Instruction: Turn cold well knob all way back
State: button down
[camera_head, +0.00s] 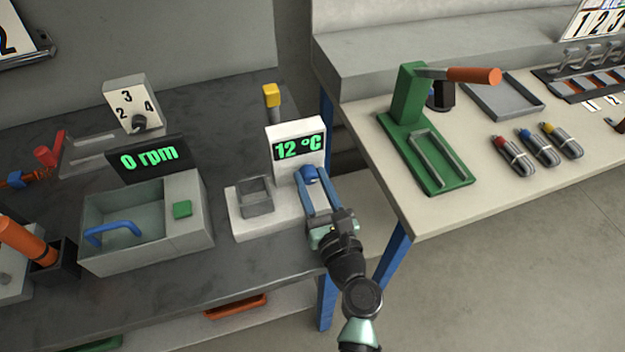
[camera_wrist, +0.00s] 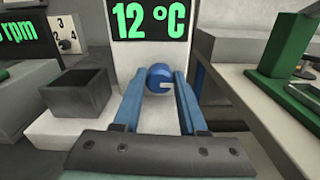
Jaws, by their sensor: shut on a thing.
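The cold well is a white unit (camera_head: 249,222) with a grey square well (camera_head: 255,196) on its left and an upright panel whose display (camera_head: 299,146) reads 12 °C. Its blue round knob (camera_head: 310,173) sits below the display. In the wrist view the knob (camera_wrist: 160,77) shows a pale mark at its lower right. My gripper (camera_head: 314,188) reaches the knob from the front, and its two blue fingers (camera_wrist: 159,86) are shut on it, one on each side. The fingertips partly hide the knob's sides.
Left of the well stands a grey box (camera_head: 146,243) with a blue handle, a green button and a 0 rpm display (camera_head: 149,159). A yellow-topped post (camera_head: 271,96) stands behind the well. To the right, across a gap, a pale table (camera_head: 477,190) holds a green press (camera_head: 424,150).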

dwell(0.3)
jog(key=n+b, duration=0.2)
jog(key=n, duration=0.2)
jog(key=shift+f+n, duration=0.1)
jog(key=shift+n, duration=0.3)
jog(key=n+b, duration=0.2)
jog(key=n, duration=0.2)
jog(key=shift+a+f+n+b, duration=0.1)
jog(key=shift+a+n+b, duration=0.05)
jog(key=shift+n+b, duration=0.15)
jog(key=n+b, duration=0.3)
jog(key=n, duration=0.2)
jog(key=shift+s+f, duration=0.1)
jog(key=shift+n+b, duration=1.05)
jog(key=shift+n, duration=0.95)
jog(key=shift+c, duration=2.2)
grip_release()
